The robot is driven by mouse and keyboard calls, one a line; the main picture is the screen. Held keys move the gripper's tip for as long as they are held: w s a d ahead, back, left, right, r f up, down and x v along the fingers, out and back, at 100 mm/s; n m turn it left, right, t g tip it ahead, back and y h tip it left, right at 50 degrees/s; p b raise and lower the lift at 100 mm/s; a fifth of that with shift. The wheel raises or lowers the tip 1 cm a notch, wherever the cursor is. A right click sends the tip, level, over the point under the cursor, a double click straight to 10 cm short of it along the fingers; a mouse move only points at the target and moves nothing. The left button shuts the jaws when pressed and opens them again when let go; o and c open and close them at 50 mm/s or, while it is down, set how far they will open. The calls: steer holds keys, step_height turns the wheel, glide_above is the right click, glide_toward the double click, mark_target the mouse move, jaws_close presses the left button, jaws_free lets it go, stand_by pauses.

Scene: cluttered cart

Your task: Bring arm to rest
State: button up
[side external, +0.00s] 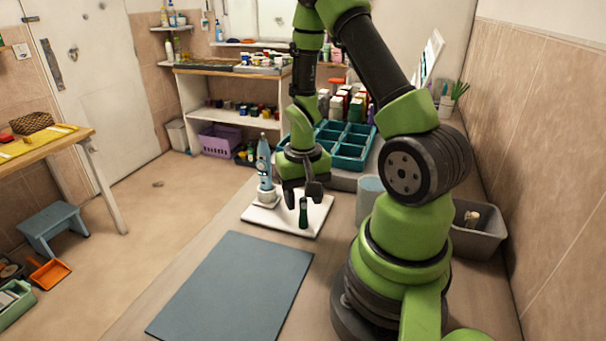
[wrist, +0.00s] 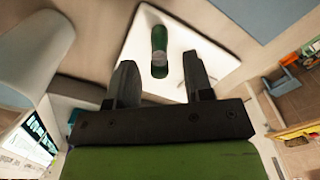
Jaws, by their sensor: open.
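My gripper (side external: 300,192) is open, with its two fingers pointing down over the white tray (side external: 268,217). A small dark green bottle (side external: 303,213) stands upright on the tray, just below the fingers in the side view. In the wrist view the green bottle (wrist: 159,45) lies beyond and between the two open fingertips (wrist: 160,75), on the white tray (wrist: 205,50). Nothing is held, and a gap shows between the fingers.
A blue electric toothbrush-like item (side external: 264,165) stands in a white holder at the tray's back left. A teal compartment crate (side external: 350,162) is behind my gripper. A white cylinder (side external: 368,190) and grey bin (side external: 478,240) are to the right. The blue-grey mat (side external: 235,287) is clear.

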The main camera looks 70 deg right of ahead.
step_height(320, 180, up, 8)
steer(key=shift+f, duration=0.1)
steer(key=shift+w+a+r, duration=0.15)
steer(key=shift+r, duration=0.2)
steer(key=s+a+r+n+t+y, duration=0.1)
steer(key=s+a+r+n+t, duration=0.1)
steer(key=a+r, duration=0.6)
steer(key=s+a+r+n+t+y, duration=0.1)
steer(key=s+a+r+n+t, duration=0.2)
steer(key=a+r, duration=0.5)
steer(key=shift+n+t, duration=0.5)
steer(key=shift+t, duration=0.6)
